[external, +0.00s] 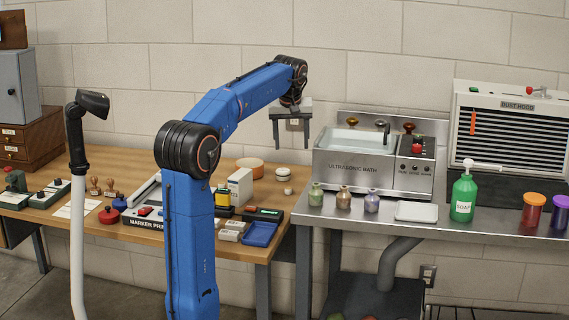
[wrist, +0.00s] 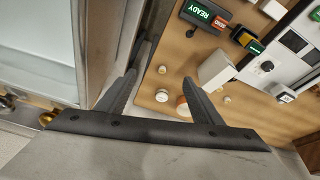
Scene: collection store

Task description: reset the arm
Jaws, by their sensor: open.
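My blue arm (external: 240,95) is raised and reaches to the right over the gap between the wooden table and the steel counter. My gripper (external: 291,143) hangs from its end, pointing down, just left of the ultrasonic bath (external: 360,163). The gripper is open and empty, well above the surfaces. In the wrist view my gripper (wrist: 160,92) shows two dark fingers spread apart. Below them lie the wooden table (wrist: 175,62) with a small white-topped round piece (wrist: 183,106), and the bath's edge at left.
The wooden table (external: 270,198) holds a white box (external: 240,187), a blue tray (external: 260,234) and several stamps. The steel counter (external: 440,222) holds several small vases, a green soap bottle (external: 463,198) and a dust hood (external: 510,130). A white-stemmed lamp (external: 76,190) stands at left.

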